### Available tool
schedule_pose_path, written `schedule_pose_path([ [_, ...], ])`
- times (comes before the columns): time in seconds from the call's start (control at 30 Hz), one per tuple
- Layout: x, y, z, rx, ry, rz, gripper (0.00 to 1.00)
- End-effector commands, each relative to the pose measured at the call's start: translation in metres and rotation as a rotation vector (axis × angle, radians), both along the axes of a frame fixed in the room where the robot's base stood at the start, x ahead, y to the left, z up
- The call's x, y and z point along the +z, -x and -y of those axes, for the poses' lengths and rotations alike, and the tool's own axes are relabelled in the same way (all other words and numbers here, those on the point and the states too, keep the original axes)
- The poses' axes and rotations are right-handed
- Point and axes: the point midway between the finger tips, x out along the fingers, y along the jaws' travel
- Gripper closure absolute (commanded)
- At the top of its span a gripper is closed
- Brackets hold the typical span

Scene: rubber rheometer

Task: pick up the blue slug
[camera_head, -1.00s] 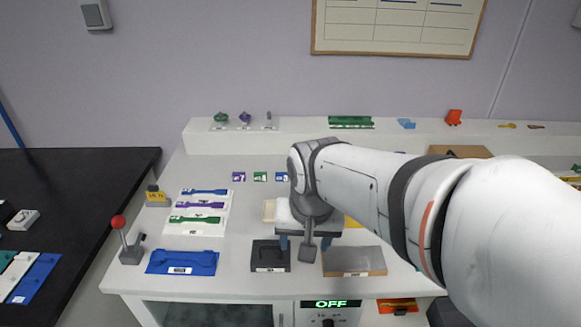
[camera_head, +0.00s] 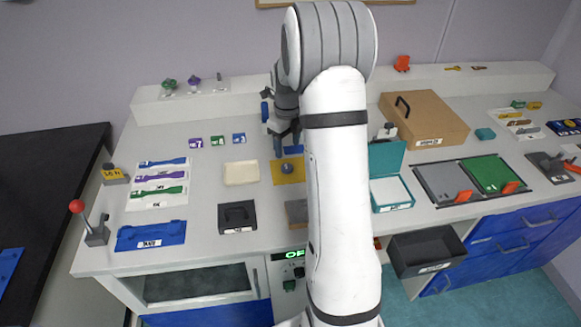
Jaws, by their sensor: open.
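I cannot tell for sure which thing is the blue slug. A small rounded blue-grey piece (camera_head: 287,169) sits on a yellow mat (camera_head: 280,179) in the middle of the bench and may be it. A flat blue patch (camera_head: 294,149) shows just behind the mat, partly hidden by my arm. My gripper (camera_head: 272,132) is open, with nothing seen between its bluish fingers. It hangs above the bench, behind and slightly left of the rounded piece in the picture, apart from it.
A cream tray (camera_head: 241,182) and a black block (camera_head: 220,217) lie left of the mat. A teal box (camera_head: 405,158) with raised lid and a brown case (camera_head: 446,119) stand to the right. A red-knobbed lever (camera_head: 78,207) stands front left. A raised ledge (camera_head: 250,84) runs behind.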

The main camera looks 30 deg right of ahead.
Motion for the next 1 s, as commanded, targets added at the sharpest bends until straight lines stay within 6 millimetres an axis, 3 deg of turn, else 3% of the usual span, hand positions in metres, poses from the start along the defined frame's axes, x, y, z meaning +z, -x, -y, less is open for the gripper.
schedule_pose_path([
  [0.6, -0.074, 0.003, -0.003, -0.013, -0.001, -0.003, 0.41],
  [0.87, -0.077, 0.003, -0.003, -0.012, -0.001, -0.001, 0.41],
  [1.0, -0.077, 0.003, -0.003, -0.012, -0.001, -0.001, 0.52],
])
